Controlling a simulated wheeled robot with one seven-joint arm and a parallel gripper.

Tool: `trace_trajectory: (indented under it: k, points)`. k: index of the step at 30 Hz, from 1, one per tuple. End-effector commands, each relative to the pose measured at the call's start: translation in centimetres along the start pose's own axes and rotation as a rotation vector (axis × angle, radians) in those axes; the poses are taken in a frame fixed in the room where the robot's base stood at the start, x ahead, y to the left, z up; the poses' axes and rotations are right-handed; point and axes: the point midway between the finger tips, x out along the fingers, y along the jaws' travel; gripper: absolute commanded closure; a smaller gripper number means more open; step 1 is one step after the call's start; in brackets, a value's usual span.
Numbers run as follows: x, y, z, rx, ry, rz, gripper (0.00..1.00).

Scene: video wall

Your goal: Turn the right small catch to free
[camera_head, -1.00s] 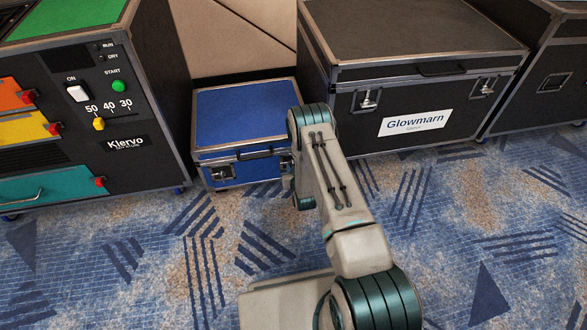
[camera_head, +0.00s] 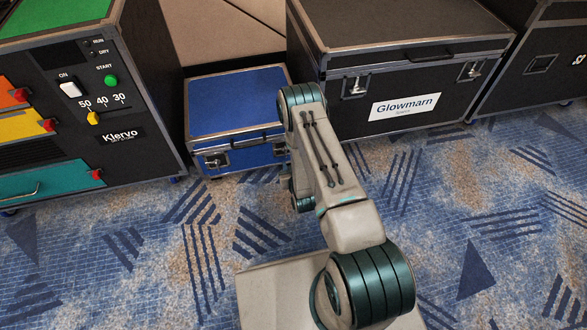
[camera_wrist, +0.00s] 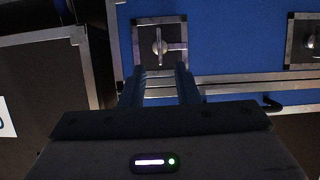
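The blue case (camera_head: 235,100) stands on the carpet between the Klervo cabinet and the black Glowmarn case. Its left catch (camera_head: 215,161) shows in the head view; its right catch is largely hidden there by my arm. The wrist view appears upside down, with the black case at left. There the right catch (camera_wrist: 160,46), a pale knob and bar on a dark, metal-framed plate, lies just beyond my fingertips. My gripper (camera_wrist: 160,76) is open, its two fingers apart and pointing at this plate. Nothing shows between them; contact cannot be told.
The Glowmarn case (camera_head: 400,75) stands close on the right, the Klervo cabinet (camera_head: 90,100) on the left. A dark handle (camera_wrist: 271,104) sits on the blue case beside the catch. The patterned carpet (camera_head: 200,250) in front is free.

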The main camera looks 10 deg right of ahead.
Motion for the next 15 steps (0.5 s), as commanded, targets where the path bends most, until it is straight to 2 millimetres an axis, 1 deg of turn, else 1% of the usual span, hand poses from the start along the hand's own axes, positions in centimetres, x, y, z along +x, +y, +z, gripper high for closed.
trace_trajectory:
  k: [1,3,6,10,15]
  points:
    - [-1.4,0.0,-0.2,0.000,-0.005,0.000,0.72]
    - [-2.6,0.0,-0.2,0.000,-0.004,0.000,0.72]
    - [-4.0,0.0,-0.1,0.000,-0.003,0.000,0.72]
    - [-5.0,0.0,0.0,0.000,-0.001,0.000,0.72]
    - [-5.3,0.0,0.0,0.000,0.001,0.000,0.72]
